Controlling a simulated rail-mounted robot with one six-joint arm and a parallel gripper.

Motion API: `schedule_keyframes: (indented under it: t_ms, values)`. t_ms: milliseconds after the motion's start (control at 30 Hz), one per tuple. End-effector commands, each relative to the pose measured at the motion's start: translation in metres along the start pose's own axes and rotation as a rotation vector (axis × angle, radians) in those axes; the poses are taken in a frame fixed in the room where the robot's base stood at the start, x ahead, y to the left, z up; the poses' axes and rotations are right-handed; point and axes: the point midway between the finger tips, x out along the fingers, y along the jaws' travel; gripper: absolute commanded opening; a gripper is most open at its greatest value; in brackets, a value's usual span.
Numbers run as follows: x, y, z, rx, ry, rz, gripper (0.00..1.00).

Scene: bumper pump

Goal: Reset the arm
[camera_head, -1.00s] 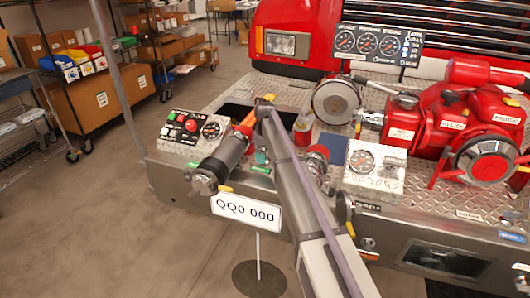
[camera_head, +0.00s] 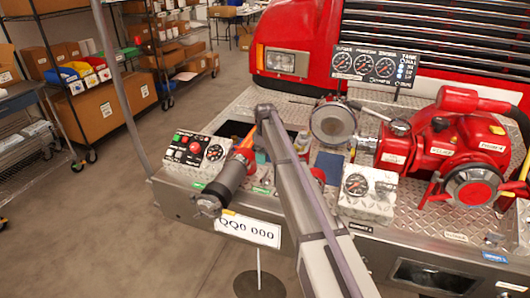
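My arm's long grey link runs from the bottom centre up to a joint above the truck bumper. Just left of it a dark cylinder (camera_head: 232,177) with an orange band slants down and left. It ends in a silver piece (camera_head: 207,205) over the bumper's front edge, beside the white number plate (camera_head: 250,229). The silver piece seems to be the end of my arm, but it is small and its fingers do not show clearly. I see nothing held there.
The bumper deck carries a control box (camera_head: 195,150), a round silver cap (camera_head: 333,122), a gauge box (camera_head: 366,194), a gauge panel (camera_head: 376,65) and a red pump (camera_head: 455,150). Shelves with boxes (camera_head: 105,102) stand at left. The floor (camera_head: 120,235) at lower left is clear.

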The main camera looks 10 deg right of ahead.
Motion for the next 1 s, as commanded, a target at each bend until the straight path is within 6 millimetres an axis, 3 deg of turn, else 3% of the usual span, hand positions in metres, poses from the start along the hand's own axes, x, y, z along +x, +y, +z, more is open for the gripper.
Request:
schedule_keyframes:
  t_ms: [167, 267, 400, 500, 600, 733, 1000]
  values:
    - [0.0, -0.004, 0.002, 0.159, 0.0, 0.0, 0.94]
    - [0.0, -0.068, 0.038, 0.437, -0.001, 0.0, 0.94]
    - [-0.001, -0.187, 0.106, 0.794, -0.001, 0.0, 0.94]
    - [-0.002, -0.267, 0.151, 0.976, -0.001, 0.001, 0.94]
    - [-0.002, -0.324, 0.183, 1.061, -0.001, 0.001, 0.94]
    - [-0.002, -0.358, 0.202, 1.063, -0.001, 0.001, 0.94]
    - [-0.003, -0.358, 0.202, 1.06, -0.001, 0.001, 0.94]
